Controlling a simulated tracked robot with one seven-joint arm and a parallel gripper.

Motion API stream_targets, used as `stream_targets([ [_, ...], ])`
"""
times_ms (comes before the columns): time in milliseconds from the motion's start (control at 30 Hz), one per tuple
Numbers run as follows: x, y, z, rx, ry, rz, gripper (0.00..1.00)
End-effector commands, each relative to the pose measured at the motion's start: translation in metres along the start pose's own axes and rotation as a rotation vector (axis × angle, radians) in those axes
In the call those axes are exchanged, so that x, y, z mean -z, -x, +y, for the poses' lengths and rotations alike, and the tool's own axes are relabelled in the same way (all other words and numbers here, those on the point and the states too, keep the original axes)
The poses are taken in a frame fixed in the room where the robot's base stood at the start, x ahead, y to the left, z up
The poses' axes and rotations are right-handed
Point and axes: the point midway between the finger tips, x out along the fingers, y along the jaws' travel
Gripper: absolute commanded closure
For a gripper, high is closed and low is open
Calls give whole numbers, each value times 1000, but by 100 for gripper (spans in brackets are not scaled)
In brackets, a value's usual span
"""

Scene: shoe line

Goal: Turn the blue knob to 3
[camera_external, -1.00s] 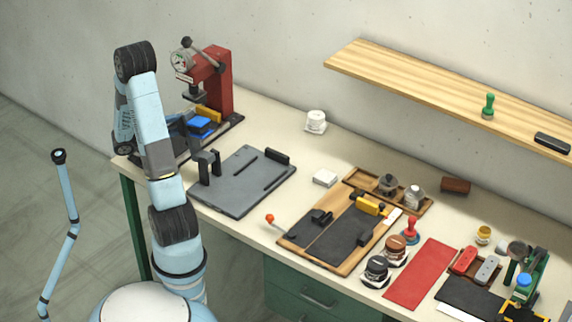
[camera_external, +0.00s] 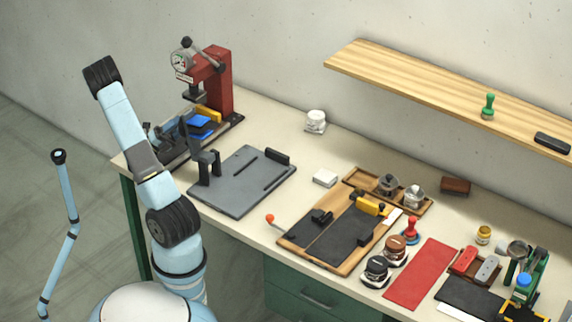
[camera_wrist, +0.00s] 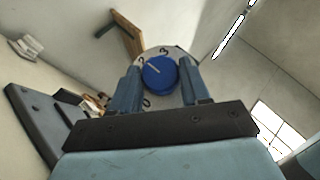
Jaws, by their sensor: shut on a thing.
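The blue knob (camera_wrist: 160,75) is round, with a white pointer line on its face. It sits on a pale dial (camera_wrist: 176,53) with dark numerals around it. In the wrist view, a 3 shows above the knob, a 2 at its upper left and a 0 below left. The pointer line slants to the upper left, toward the 2. My gripper (camera_wrist: 160,67) is shut on the knob, one finger on each side. In the external view my arm hides the knob and most of the gripper.
A red press (camera_external: 218,85) stands at the bench's back left corner. A grey plate with black uprights (camera_external: 242,190) lies to the right of my arm. A wooden shelf (camera_external: 440,90) hangs on the wall. The bench farther right is crowded with tools.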

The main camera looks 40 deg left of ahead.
Motion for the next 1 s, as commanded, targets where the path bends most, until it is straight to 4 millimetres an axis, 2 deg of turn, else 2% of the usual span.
stream_targets([
  [733,0,-1,2,50,-45,1,84],
  [767,0,-1,2,50,-44,1,53],
  [1000,0,0,1,51,-45,1,30],
])
